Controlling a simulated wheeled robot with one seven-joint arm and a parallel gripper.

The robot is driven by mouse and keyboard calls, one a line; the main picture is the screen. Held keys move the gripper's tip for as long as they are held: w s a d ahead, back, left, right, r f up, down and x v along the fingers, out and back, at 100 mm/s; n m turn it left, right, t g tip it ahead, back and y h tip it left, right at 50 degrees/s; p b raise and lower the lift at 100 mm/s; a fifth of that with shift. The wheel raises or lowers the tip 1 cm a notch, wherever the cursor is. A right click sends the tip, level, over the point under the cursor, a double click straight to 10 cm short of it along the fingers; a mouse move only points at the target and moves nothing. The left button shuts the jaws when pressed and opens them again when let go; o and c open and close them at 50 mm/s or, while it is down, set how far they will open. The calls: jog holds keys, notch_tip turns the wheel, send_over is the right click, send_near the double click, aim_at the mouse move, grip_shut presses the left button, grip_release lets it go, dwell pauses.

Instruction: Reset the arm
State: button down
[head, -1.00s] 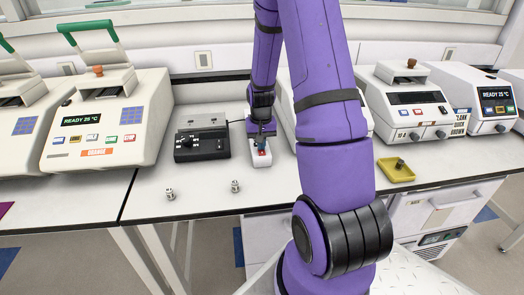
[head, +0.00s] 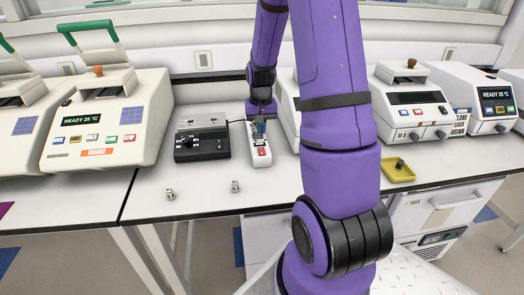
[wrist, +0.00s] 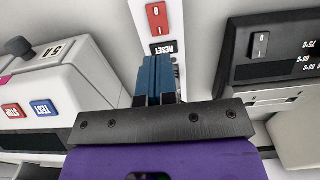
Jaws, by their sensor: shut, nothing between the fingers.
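My purple arm reaches over the bench. My gripper (head: 259,128) is over the far part of a small white box (head: 261,155) with red switches on its top. In the wrist view my gripper (wrist: 159,62) shows its blue fingers shut together with nothing between them. The fingertips are beside a black label reading RESET (wrist: 163,47) on the white box. A red rocker switch (wrist: 157,17) marked 0 and 1 lies just beyond the label. The fingers hide the part of the box under them. I cannot tell whether the tips touch it.
A black control unit (head: 202,145) stands left of the white box. A white cycler (head: 105,125) reading READY 25 °C is further left. Two small metal parts (head: 235,186) stand on the clear front bench. A yellow tray (head: 396,171) lies at right, before another cycler (head: 410,103).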

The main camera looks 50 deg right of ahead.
jog(key=shift+r, duration=0.25)
dwell(0.4)
jog(key=shift+a+r, duration=0.1)
jog(key=shift+r, duration=0.1)
jog(key=s+a+r+n+t, duration=0.1)
jog(key=s+a+r+n, duration=0.15)
jog(key=a+r, duration=0.5)
jog(key=s+a+r+n+t, duration=0.1)
jog(key=s+a+r+t, duration=0.15)
jog(key=a+r, duration=0.5)
jog(key=s+a+r+n+t, duration=0.1)
jog(key=s+a+r+n, duration=0.1)
jog(key=s+a+r, duration=0.2)
jog(key=s+a+r+n, duration=0.2)
jog(key=s+a+r, duration=0.2)
jog(key=s, duration=0.7)
jog(key=shift+a+r+t, duration=0.15)
jog(key=shift+r+t, duration=0.2)
jog(key=shift+r, duration=0.45)
